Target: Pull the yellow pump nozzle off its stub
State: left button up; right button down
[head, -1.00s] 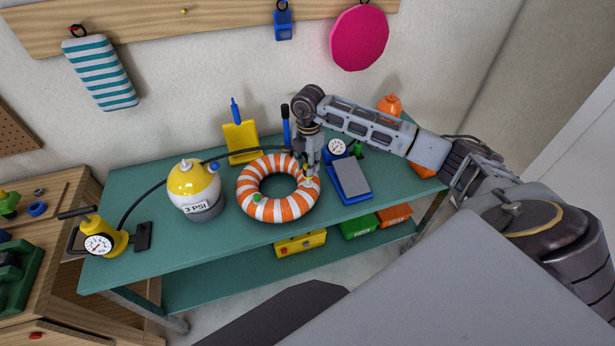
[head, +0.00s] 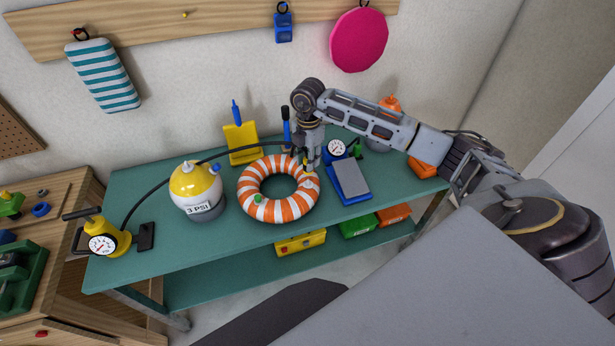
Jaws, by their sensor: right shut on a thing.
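My right gripper (head: 308,164) points down at the ring's upper right side and is shut on the yellow nozzle (head: 305,162), which shows only as a small yellow patch between the fingers. A black hose (head: 240,151) runs from the yellow pump (head: 108,238) at the left to the gripper. The stub is hidden, so I cannot tell whether the nozzle still touches it. My left gripper is not in view.
A yellow-and-white ball marked 3 PSI (head: 196,190) stands left of the ring. A blue-and-grey pad (head: 350,181) with a gauge (head: 336,149) is right of it. A yellow holder (head: 241,142) stands behind. The bench front (head: 215,240) is clear.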

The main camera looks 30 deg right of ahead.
jog(key=shift+r, duration=0.6)
